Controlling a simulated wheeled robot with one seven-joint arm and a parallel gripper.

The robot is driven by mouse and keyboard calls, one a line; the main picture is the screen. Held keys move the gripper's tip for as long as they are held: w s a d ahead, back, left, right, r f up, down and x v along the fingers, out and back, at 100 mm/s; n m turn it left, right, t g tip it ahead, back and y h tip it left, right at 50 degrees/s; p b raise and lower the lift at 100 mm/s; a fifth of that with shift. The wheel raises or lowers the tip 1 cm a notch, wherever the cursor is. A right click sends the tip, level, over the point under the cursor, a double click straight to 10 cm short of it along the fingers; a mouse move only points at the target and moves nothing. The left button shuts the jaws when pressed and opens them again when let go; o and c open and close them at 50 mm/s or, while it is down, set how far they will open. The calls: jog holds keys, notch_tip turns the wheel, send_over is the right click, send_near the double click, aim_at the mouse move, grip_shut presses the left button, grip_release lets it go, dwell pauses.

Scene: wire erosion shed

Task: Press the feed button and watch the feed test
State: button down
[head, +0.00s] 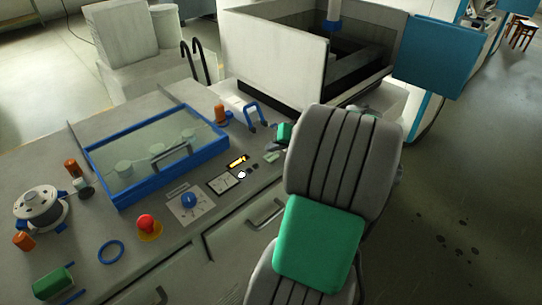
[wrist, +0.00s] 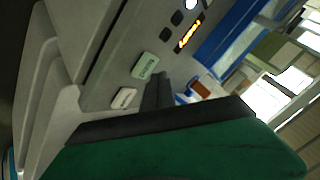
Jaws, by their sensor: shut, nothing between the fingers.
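In the wrist view a green labelled button (wrist: 145,65) and a cream labelled button (wrist: 124,98) sit on the grey panel; their lettering is too small to read. I cannot tell which is the feed button. The dark fingers of my gripper (wrist: 157,85) are shut and empty, close beside the two buttons. I cannot tell whether they touch the panel. In the head view the green button (head: 271,157) shows left of my arm, which hides part of the panel. A display (head: 238,160) glows orange, and it also shows in the wrist view (wrist: 190,34).
A white round lamp (head: 241,175) and two dark round buttons sit near the display. A blue knob (head: 189,200), a red mushroom button (head: 147,224) and a blue-framed clear lid (head: 122,197) are further left. A blue handle (head: 257,113) and the machine tank (head: 275,57) stand behind.

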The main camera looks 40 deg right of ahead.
aim_at(274, 157)
jog(key=shift+f, duration=0.4)
jog(key=shift+f+b, duration=0.4)
dwell(0.4)
jog(key=shift+r+p, duration=0.7)
jog(key=shift+r, duration=0.15)
notch_tip(274, 157, up, 5)
jog(key=p, duration=0.4)
dwell(0.6)
